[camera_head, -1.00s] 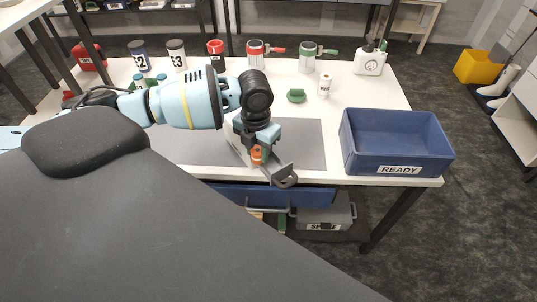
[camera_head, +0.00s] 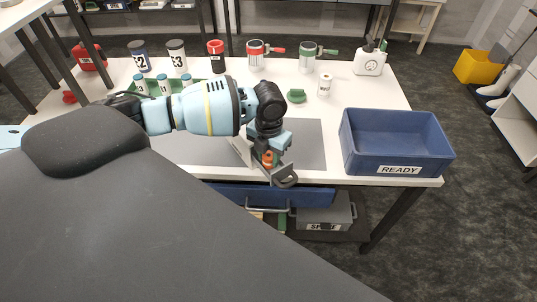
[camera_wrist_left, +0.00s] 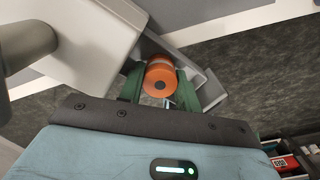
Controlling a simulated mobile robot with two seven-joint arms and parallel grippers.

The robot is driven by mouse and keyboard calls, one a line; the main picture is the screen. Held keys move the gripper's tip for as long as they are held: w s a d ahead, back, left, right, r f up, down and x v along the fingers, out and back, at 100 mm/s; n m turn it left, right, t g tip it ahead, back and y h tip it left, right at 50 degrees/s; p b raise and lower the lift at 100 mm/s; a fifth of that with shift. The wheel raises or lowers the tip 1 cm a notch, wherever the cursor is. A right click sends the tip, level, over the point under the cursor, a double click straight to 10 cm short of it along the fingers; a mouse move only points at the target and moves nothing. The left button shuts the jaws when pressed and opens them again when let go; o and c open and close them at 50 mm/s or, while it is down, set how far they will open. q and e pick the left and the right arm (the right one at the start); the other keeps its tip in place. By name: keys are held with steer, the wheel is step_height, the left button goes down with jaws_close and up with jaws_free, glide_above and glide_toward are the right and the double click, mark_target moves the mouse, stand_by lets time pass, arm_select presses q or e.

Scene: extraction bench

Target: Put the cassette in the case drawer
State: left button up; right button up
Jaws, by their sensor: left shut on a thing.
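My left gripper (camera_head: 268,157) is shut on an orange cylinder (camera_wrist_left: 160,78), seemingly the cassette, beside a pale grey fixture near the table's front edge. In the left wrist view the cylinder's round end faces the camera between the green fingers (camera_wrist_left: 160,84). I cannot tell whether it touches the fixture (camera_head: 285,178), which has a hooked end. A blue drawer (camera_head: 315,194) with a grey handle sits under the table's front edge; its inside cannot be made out. My right gripper is not in view.
An empty blue READY bin (camera_head: 415,160) stands at the table's right. A dark grey mat (camera_head: 308,140) lies in the middle. Jars, a green tube rack (camera_head: 188,78) and a small white bottle (camera_head: 325,84) stand behind. A grey SPARE case (camera_head: 325,214) is below.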

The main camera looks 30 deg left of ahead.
mark_target(269, 155)
arm_select(q)
steer(key=shift+f, duration=0.15)
steer(key=o, duration=0.7)
steer(key=shift+c, duration=0.2)
step_height(269, 155, up, 12)
steer(key=shift+r, duration=0.2)
